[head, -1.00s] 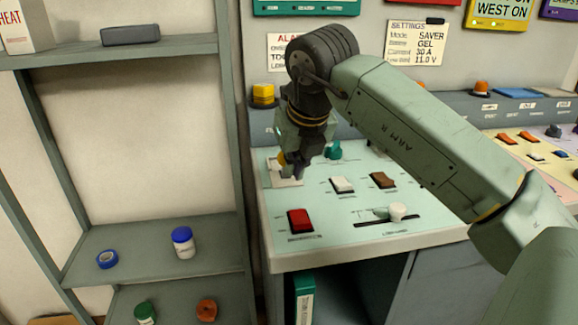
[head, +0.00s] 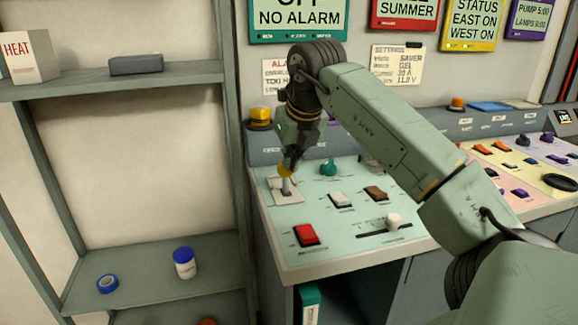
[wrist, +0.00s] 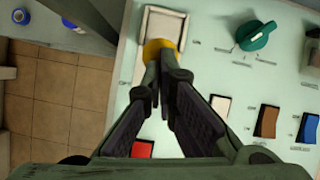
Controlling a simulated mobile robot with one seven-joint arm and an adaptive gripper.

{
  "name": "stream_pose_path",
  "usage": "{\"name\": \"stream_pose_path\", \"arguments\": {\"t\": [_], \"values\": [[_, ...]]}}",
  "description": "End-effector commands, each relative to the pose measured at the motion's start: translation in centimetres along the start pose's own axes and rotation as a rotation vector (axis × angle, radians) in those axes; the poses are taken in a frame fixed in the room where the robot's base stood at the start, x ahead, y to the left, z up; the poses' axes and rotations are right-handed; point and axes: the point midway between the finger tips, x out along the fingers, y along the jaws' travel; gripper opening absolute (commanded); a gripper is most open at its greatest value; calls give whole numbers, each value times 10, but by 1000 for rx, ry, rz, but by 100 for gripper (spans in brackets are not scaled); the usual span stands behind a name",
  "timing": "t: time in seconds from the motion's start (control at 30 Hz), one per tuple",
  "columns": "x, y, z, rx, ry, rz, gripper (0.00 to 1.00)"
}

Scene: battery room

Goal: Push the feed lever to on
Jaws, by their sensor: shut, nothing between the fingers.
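The lever with a yellow knob (head: 284,171) stands on a pale square plate (head: 287,196) at the left of the mint panel. I take it for the feed lever; its label is not readable. My gripper (head: 289,163) is shut and empty, pointing down at the knob. In the wrist view the yellow knob (wrist: 157,47) lies just beyond the fingertips of my gripper (wrist: 166,66), which partly cover it. I cannot tell whether they touch. The pale plate (wrist: 165,22) shows behind the knob.
The panel also holds a teal knob (head: 328,168), a white rocker (head: 340,200), a brown rocker (head: 375,193), a red rocker (head: 306,235) and a white-knobbed slider (head: 393,221). A shelf unit (head: 150,270) stands close on the left.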

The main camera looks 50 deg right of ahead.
Motion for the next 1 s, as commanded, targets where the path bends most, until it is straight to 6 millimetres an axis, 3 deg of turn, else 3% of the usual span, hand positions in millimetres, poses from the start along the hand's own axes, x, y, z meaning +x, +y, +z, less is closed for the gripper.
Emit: {"name": "stream_pose_path", "arguments": {"t": [0.4,1.0], "values": [[10,-6,28,1,0,1,0],[14,-7,33,1,1,0,0]]}}
